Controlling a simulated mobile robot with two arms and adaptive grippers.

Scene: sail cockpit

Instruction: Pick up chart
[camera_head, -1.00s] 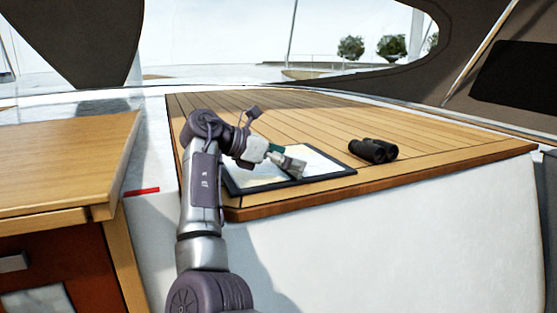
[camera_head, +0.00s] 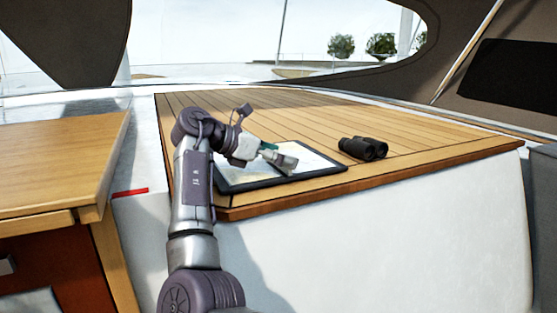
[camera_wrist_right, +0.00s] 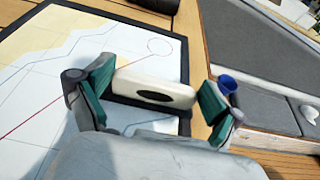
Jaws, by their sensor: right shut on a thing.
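The chart (camera_head: 318,163) is a pale sheet with blue and red lines in a black frame. It lies flat near the front edge of the wooden table; it fills the left of the right wrist view (camera_wrist_right: 60,70). My right gripper (camera_wrist_right: 152,98) is over the chart's edge, its teal-padded fingers shut on a white grip (camera_wrist_right: 150,90) with a dark oval. This grip crosses the black frame and seems part of the chart. In the head view my right gripper (camera_head: 280,160) hides part of the chart. My left gripper is not in view.
Black binoculars (camera_head: 363,148) lie on the slatted table (camera_head: 420,137), to the right of the chart. Another wooden surface (camera_head: 60,155) is at the left, past a gap. A red strip (camera_head: 130,192) lies between them. The table's back is clear.

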